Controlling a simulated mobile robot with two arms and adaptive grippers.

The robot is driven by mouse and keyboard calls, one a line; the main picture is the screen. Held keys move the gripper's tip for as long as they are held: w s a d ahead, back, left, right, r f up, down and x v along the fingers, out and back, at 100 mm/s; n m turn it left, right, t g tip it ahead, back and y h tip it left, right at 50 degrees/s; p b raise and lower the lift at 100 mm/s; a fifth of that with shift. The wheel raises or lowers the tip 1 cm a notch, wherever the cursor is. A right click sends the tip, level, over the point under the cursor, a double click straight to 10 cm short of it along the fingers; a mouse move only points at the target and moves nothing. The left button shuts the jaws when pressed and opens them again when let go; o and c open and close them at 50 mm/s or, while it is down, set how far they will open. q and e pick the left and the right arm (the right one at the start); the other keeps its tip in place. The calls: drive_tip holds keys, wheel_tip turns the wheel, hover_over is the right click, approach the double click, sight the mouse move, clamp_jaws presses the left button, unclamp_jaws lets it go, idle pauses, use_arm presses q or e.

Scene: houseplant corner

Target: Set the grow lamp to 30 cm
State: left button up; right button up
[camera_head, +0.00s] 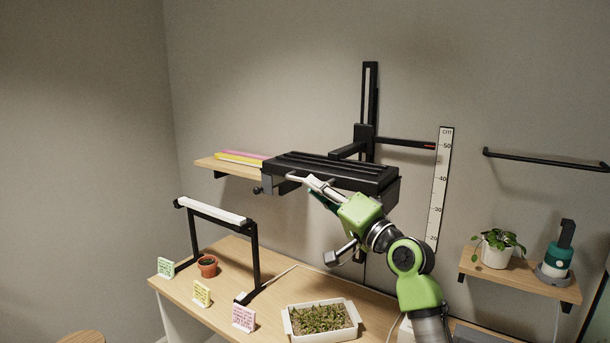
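The grow lamp (330,167) is a wide black panel on a bracket, carried by a vertical black wall rail (370,85). Its thin pointer (410,143) with a reddish end reaches right to the white cm scale (440,190), close to the 50 mark. The 30 mark is lower on the scale. My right gripper (311,218) comes up from the lower right with its silver fingers spread wide. One finger lies along the lamp's front underside, the other hangs below. I cannot tell whether the upper finger touches the lamp. My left gripper is out of view.
Below the lamp, a white tray of seedlings (288,318) stands on the wooden table (215,325). A black stand with a white bar (215,210), a terracotta pot (207,268) and note cards are left. Shelves flank the lamp; the right one holds a potted plant (496,252) and a green-white bottle (557,262).

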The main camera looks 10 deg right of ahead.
drive_tip(key=shift+p+x, duration=0.45)
drive_tip(key=shift+x, duration=1.8)
clamp_jaws()
